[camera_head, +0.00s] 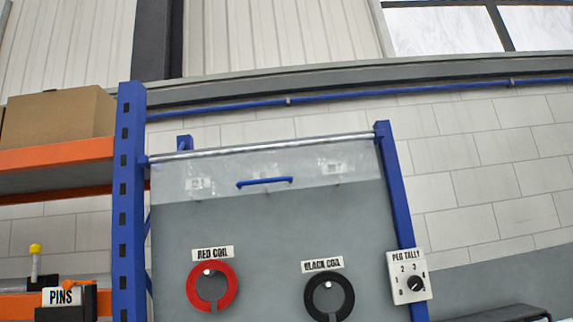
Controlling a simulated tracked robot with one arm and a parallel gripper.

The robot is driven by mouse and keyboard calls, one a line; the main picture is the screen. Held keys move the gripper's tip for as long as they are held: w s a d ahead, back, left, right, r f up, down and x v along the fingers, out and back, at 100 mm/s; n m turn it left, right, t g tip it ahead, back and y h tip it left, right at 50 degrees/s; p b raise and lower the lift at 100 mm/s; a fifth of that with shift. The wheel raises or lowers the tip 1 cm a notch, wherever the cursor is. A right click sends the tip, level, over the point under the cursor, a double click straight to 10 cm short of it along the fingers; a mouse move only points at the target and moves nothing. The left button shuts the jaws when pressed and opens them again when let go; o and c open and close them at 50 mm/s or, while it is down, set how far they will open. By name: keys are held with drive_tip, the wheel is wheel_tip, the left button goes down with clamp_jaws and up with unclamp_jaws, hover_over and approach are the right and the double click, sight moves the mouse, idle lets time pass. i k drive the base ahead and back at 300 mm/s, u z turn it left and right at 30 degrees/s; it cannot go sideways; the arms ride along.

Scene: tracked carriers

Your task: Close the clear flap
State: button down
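The clear flap (225,167) is a see-through sheet along the top of a grey board (270,225), just under a metal rod (260,145). A blue bar handle (264,182) is on it, near its lower edge. Pale labels show blurred through the sheet. The flap covers only the top strip of the board in this view. I cannot tell how far it is tilted out from the board. The lower board is uncovered. My gripper is not in view.
A red coil (192,294) and a black coil (347,300) hang on the board under labels. A "PEG TALLY" dial (409,276) is on the right blue post (396,195). At left, an orange shelf (55,156) holds a cardboard box (58,118), above a "PINS" label (62,297).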

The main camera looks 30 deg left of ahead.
sight(239, 185)
drive_tip(key=z, duration=0.1)
drive_tip(key=i, duration=1)
drive_tip(key=u, duration=0.1)
